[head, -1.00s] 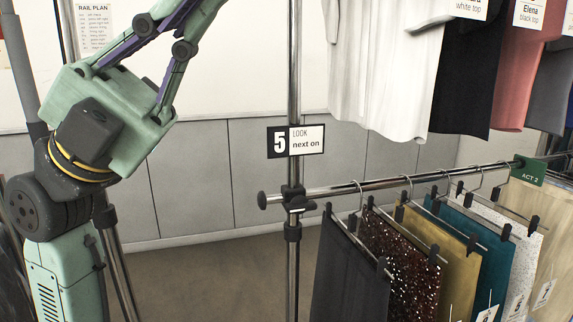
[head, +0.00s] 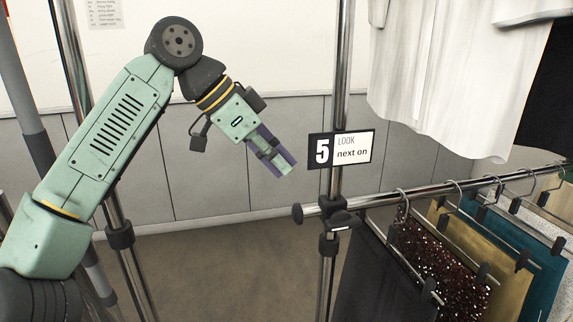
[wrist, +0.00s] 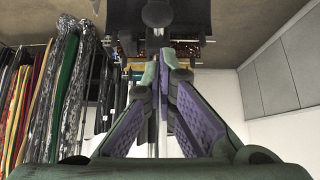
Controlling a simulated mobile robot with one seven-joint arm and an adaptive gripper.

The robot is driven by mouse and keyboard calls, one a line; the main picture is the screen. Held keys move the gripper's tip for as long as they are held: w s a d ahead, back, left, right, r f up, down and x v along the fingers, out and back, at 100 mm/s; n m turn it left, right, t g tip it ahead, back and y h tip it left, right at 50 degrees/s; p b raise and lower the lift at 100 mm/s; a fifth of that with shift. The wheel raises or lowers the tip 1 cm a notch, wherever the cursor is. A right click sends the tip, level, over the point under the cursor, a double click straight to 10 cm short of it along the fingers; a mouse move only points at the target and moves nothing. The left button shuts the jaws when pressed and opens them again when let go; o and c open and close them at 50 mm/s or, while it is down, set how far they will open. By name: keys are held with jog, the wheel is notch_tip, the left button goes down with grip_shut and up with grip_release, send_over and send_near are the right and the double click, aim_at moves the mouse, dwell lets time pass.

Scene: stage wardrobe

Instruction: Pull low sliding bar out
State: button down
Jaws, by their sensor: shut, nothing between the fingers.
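The low sliding bar (head: 390,197) is a chrome rail running from the upright post (head: 337,105) to the right. Its dark round end knob (head: 297,213) sticks out left of the post. A dark clamp with a small lever (head: 341,221) joins bar and post. My gripper (head: 287,166) is shut and empty, above and slightly left of the knob, apart from it, pointing down to the right. In the wrist view its fingers (wrist: 164,58) come together, with a dark round knob (wrist: 157,12) beyond their tips.
A "5 LOOK next on" sign (head: 341,149) is on the post, close right of my fingertips. Charcoal (head: 375,280), sequined (head: 435,270) and gold (head: 478,250) garments hang from the bar. A white top (head: 430,80) hangs above.

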jog(key=b+x, duration=0.4)
jog(key=x, duration=0.3)
jog(key=shift+a+f, duration=0.15)
jog(key=shift+w+d+f+b, duration=0.1)
jog(key=shift+d+f+b, duration=0.3)
jog(key=shift+d+b, duration=0.15)
jog(key=shift+a, duration=0.1)
jog(key=s+a, duration=0.2)
jog(key=a, duration=0.6)
jog(key=shift+s+p, duration=0.3)
jog(key=shift+r, duration=0.1)
